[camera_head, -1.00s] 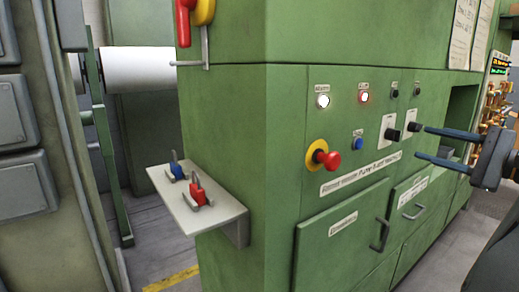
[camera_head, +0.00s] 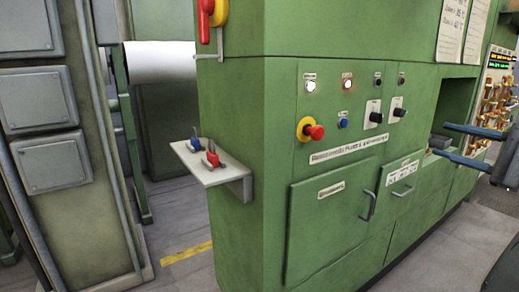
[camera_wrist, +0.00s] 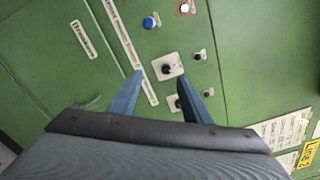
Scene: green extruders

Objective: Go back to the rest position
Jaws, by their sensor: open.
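My gripper (camera_head: 451,143) is at the right in the head view, its two blue fingers apart and nothing between them. It is in front of the green machine's panel, to the right of the two black knobs. In the wrist view my gripper (camera_wrist: 158,88) points at the panel, with a black knob on a white plate (camera_wrist: 169,68) showing between and beyond the fingertips. The fingers look clear of the panel.
The green extruder (camera_head: 240,130) carries a red emergency button (camera_head: 315,132), a blue button (camera_head: 343,123) and lit lamps. A small shelf (camera_head: 220,178) with red and blue padlocks juts from its left side. Grey floor (camera_head: 455,250) is open at the right.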

